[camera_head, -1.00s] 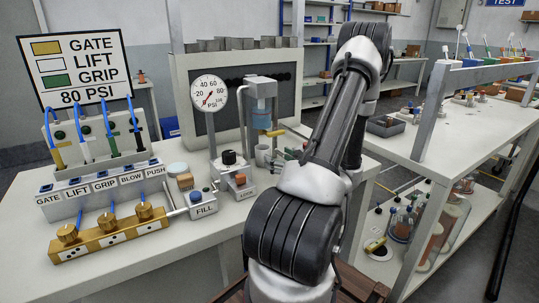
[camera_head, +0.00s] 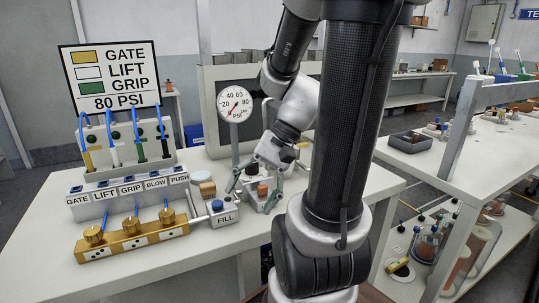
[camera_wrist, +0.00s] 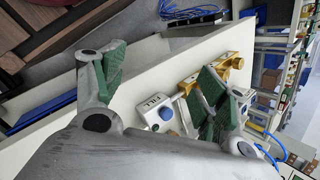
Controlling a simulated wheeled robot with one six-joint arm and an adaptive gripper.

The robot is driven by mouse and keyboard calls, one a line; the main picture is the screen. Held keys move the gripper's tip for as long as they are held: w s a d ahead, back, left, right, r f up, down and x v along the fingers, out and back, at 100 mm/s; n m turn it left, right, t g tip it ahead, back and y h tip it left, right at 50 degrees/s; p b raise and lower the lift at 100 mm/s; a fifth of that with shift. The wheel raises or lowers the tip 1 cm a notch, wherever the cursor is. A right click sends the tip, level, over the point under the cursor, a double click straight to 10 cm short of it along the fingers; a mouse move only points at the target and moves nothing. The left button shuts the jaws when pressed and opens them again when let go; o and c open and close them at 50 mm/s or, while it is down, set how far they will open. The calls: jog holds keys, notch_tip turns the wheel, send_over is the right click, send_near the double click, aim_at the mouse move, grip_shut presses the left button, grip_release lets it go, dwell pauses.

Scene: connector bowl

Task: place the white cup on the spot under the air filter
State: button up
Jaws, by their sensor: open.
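My gripper (camera_head: 252,192) is over the front of the bench near the FILL box, its green-padded fingers spread apart. In the wrist view the open fingers (camera_wrist: 168,92) have nothing held between them. The white cup is not visible now; my arm and gripper cover the part of the bench where a small pale cup showed earlier. The air filter with its blue bowl is hidden behind my arm too, so I cannot tell how the cup and the spot stand.
The pressure gauge (camera_head: 234,103) stands left of my wrist. A brass valve block (camera_head: 132,241) and labelled switches (camera_head: 128,190) are at the left. A side bench (camera_head: 440,165) is at the right.

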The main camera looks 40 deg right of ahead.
jog(key=d+r+n+t+h, duration=0.3)
jog(key=r+n+h, duration=0.3)
jog(key=r+n, duration=0.2)
jog(key=shift+s+d+r+n+h, duration=0.15)
jog(key=shift+s+d+n+h, duration=0.25)
jog(key=shift+d+n, duration=0.25)
dwell(0.5)
